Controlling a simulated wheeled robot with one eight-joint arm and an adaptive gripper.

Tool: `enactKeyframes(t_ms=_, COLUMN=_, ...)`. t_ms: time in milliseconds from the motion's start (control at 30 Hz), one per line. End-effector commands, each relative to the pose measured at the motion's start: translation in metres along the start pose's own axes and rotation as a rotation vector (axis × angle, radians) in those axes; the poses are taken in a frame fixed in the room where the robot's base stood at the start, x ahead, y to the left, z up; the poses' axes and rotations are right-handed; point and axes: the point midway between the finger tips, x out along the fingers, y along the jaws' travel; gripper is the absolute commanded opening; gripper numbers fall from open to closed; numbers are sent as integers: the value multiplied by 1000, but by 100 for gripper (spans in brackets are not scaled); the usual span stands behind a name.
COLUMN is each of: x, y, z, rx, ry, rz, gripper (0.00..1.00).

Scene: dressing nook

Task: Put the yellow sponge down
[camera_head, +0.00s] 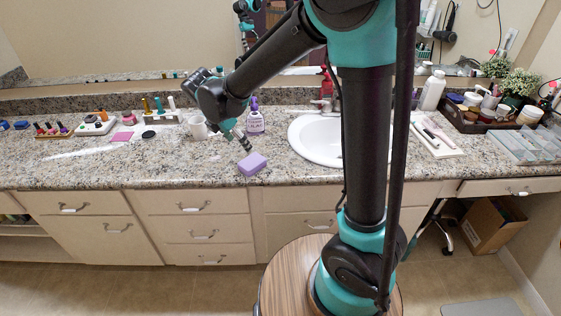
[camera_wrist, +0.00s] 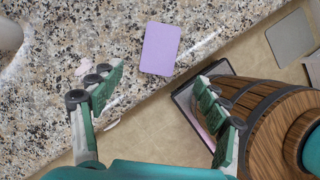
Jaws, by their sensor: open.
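A light purple block (camera_head: 252,164), sponge-like in shape, lies on the granite counter (camera_head: 200,165) near its front edge, left of the sink. No yellow sponge shows. My gripper (camera_head: 243,140) is just above and behind the block, pointing down at the counter. In the wrist view the purple block (camera_wrist: 160,48) lies flat, beyond the fingertips. The gripper (camera_wrist: 157,95) shows there with its two green fingers wide apart and nothing between them.
The white sink (camera_head: 315,140) is to the right. A pink flat piece (camera_head: 122,136) and small bottles are to the left. Counter left of the block is clear.

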Motion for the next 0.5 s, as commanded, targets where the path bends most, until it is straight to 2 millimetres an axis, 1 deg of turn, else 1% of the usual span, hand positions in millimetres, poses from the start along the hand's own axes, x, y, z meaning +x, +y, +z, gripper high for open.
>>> enactKeyframes(t_ms=67, x=2, y=-5, z=4, rx=31, ry=5, rz=0, gripper=75)
enactKeyframes(t_ms=167, x=10, y=-25, z=20, rx=166, ry=27, rz=2, gripper=75)
enactKeyframes(t_ms=267, x=24, y=-62, z=44, rx=426, ry=70, rz=6, gripper=75)
enactKeyframes(t_ms=300, x=30, y=-81, z=54, rx=554, ry=90, rz=7, gripper=75)
enactKeyframes(t_ms=333, x=35, y=-95, z=60, rx=656, ry=106, rz=8, gripper=75)
enactKeyframes(t_ms=367, x=40, y=-110, z=66, rx=759, ry=123, rz=7, gripper=75)
enactKeyframes(t_ms=400, x=46, y=-129, z=72, rx=896, ry=143, rz=7, gripper=75)
enactKeyframes(t_ms=467, x=55, y=-158, z=78, rx=1104, ry=175, rz=5, gripper=75)
enactKeyframes(t_ms=500, x=60, y=-176, z=80, rx=1241, ry=196, rz=3, gripper=75)
